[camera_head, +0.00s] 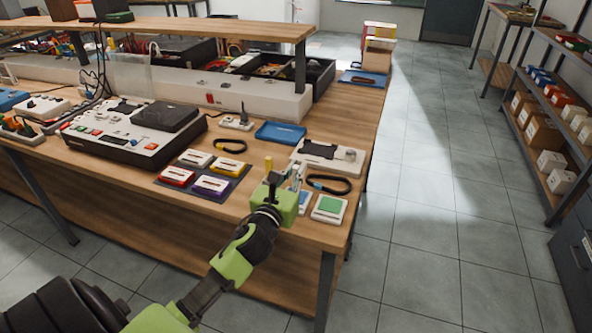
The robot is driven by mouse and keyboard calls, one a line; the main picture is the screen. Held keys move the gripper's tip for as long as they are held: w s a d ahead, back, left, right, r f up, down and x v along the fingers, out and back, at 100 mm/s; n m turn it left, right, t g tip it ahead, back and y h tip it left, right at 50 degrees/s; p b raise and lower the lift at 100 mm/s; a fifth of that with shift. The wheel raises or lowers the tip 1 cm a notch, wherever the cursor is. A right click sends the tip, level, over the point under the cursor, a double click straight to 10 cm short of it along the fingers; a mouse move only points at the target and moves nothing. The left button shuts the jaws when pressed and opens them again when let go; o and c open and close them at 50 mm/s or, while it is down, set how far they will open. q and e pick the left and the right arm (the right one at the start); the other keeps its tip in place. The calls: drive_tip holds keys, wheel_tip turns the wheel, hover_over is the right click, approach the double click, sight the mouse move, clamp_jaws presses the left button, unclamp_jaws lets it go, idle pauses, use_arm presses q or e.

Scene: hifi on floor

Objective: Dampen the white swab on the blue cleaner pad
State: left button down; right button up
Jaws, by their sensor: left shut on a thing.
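My left gripper (294,179) reaches in from the lower left over the front right of the workbench. It is shut on a small pale thing that looks like the white swab; the fingers hide most of it. The blue cleaner pad (304,203), in a pale frame, lies at the bench's front edge just right of the gripper and is partly hidden by it. The gripper appears above and beside the pad; I cannot tell whether the swab touches it. My right gripper is not in view.
A green pad (329,206) in a white frame lies right of the blue one. A black strap (329,186), a white device (330,157), a blue tray (280,133) and a dark mat (236,173) with colored blocks are close by. Open floor lies to the right.

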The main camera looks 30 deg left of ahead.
use_arm(q)
drive_tip(key=shift+f+b, duration=0.4)
drive_tip(key=shift+f, duration=0.2)
idle(0.8)
drive_tip(key=shift+r, duration=0.1)
wheel_tip(320, 180, up, 7)
drive_tip(key=p, duration=0.7)
drive_tip(key=shift+p, duration=0.35)
drive_tip(key=shift+d, duration=0.1)
idle(0.4)
